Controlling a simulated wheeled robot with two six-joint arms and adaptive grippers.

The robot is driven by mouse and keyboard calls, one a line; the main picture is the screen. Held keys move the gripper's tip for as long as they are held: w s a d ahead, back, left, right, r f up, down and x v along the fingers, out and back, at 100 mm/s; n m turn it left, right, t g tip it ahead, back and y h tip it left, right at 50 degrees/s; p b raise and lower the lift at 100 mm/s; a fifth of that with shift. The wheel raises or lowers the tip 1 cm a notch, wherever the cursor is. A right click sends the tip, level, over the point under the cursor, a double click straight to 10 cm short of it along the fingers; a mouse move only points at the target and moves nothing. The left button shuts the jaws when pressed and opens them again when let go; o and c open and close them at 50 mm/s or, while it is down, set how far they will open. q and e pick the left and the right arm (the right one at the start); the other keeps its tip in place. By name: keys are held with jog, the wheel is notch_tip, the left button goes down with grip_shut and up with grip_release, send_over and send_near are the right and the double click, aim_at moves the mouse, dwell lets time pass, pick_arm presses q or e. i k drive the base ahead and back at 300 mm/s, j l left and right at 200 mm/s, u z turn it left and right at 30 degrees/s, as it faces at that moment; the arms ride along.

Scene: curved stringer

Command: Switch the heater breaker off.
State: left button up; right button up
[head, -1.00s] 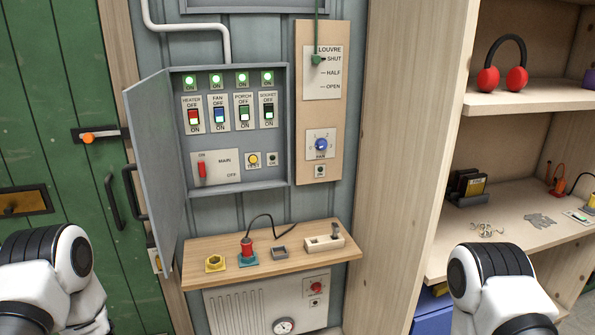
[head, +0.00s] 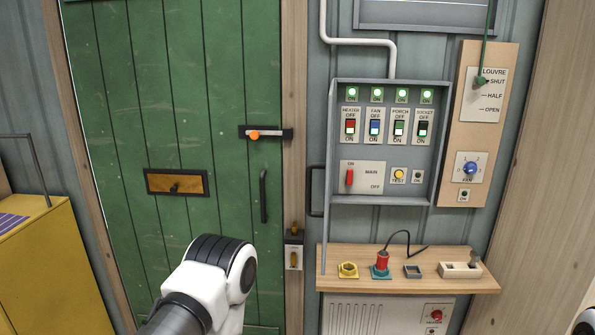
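The heater breaker (head: 350,127) is a red rocker at the left end of a row of switches in the open grey breaker box (head: 384,206). Its label reads OFF above and ON below, and the green ON lamp (head: 349,95) above it is lit. The exact tilt of the rocker is too small to tell. A white link of my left arm with a black ribbed joint shows at the bottom, left of the box. A sliver of my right arm shows at the lower right corner. Neither gripper is in view, and nothing of mine touches the box.
The fan (head: 375,127), porch (head: 399,128) and socket (head: 423,129) breakers sit beside it, with the red main lever (head: 350,177) below. The box door (head: 328,200) stands open, nearly edge-on. A wooden shelf (head: 410,284) juts out below. A green door (head: 200,90) is at left.

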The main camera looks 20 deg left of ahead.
aim_at(351, 124)
jog(key=k+j, duration=0.1)
jog(key=j, duration=0.6)
jog(key=k+j, duration=0.15)
jog(key=j, duration=0.25)
jog(key=l+u, duration=0.25)
jog(key=l, duration=0.65)
jog(key=k+l+u, duration=0.1)
jog(key=l+u, duration=0.15)
jog(key=l, duration=0.65)
jog(key=i+l+u, duration=0.15)
jog(key=i+u, duration=0.15)
jog(key=i+l+u, duration=0.3)
jog(key=i+j, duration=0.05)
